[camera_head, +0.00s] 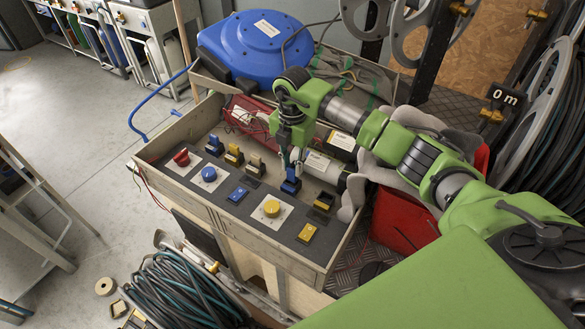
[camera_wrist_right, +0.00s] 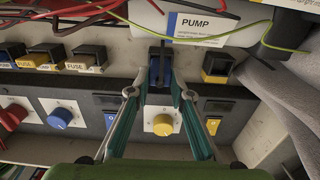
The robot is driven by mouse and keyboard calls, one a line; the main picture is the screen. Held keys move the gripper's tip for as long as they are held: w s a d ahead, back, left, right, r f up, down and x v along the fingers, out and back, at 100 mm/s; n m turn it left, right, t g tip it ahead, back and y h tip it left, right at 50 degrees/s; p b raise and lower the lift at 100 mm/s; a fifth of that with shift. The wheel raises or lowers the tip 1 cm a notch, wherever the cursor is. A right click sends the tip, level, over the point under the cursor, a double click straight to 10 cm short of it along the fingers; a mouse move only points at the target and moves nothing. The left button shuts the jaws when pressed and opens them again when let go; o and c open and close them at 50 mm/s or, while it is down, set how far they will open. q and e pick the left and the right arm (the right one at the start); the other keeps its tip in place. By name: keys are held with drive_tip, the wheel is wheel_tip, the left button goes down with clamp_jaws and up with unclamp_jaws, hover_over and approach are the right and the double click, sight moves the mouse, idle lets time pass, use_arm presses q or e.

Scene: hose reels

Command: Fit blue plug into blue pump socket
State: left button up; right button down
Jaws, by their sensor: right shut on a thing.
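The blue plug (camera_head: 291,183) is a small blue block at the front panel of the control box. It also shows in the right wrist view (camera_wrist_right: 160,64), below a white label reading PUMP (camera_wrist_right: 200,27). My right gripper (camera_head: 290,164) reaches down from above and is shut on the plug, one finger on each side. In the wrist view its fingertips (camera_wrist_right: 160,86) close around the plug's sides. My left gripper is not in view.
A blue knob (camera_head: 209,174) and yellow knob (camera_head: 271,208) lie in front. Loose red wires (camera_wrist_right: 75,14) and a grey hose (camera_wrist_right: 288,95) are close by.

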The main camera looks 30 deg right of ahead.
sight(292, 167)
wheel_tip(292, 167, down, 2)
drive_tip(key=shift+f, duration=0.1)
drive_tip(key=shift+f, duration=0.1)
drive_tip(key=shift+f, duration=0.15)
drive_tip(key=c, duration=1.8)
unclamp_jaws()
drive_tip(key=shift+r, duration=0.35)
wheel_tip(292, 167, up, 12)
drive_tip(key=shift+f+b, duration=0.1)
drive_tip(key=shift+b, duration=0.65)
